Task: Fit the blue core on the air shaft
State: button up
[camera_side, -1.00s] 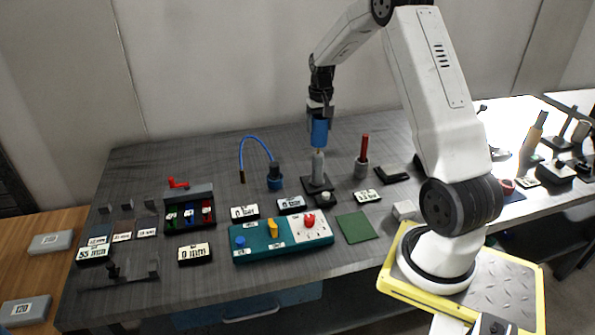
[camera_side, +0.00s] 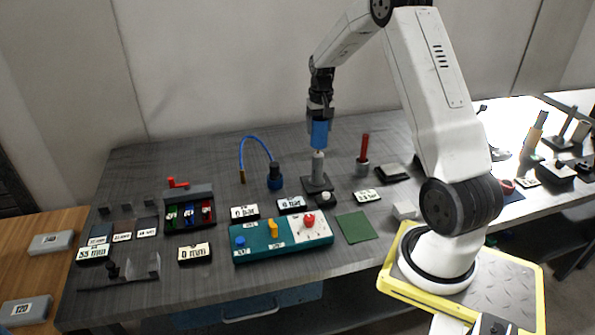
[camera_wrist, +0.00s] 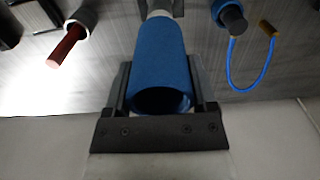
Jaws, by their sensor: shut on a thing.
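The blue core (camera_side: 319,134) is held upright in my gripper (camera_side: 319,117), which is shut on it. The grey air shaft (camera_side: 318,166) stands upright on a dark square base (camera_side: 317,184) right below the core. In the side view the core's lower end is at or just above the shaft's narrow tip; I cannot tell whether they touch. In the wrist view the blue core (camera_wrist: 160,65) sits between the fingers of my gripper (camera_wrist: 160,98), its open near end facing the camera. The pale shaft (camera_wrist: 160,12) shows just past its far end.
A red rod in a grey holder (camera_side: 363,155) stands to the right of the shaft. A blue hose with a dark-blue fitting (camera_side: 275,178) is to the left. A teal control panel (camera_side: 283,237) and a green mat (camera_side: 356,227) lie in front. Bare tabletop lies behind the shaft.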

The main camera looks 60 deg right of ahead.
aim_at(319, 137)
jog(key=shift+f, duration=5.9)
jog(key=o, duration=1.2)
jog(key=shift+r, duration=3.95)
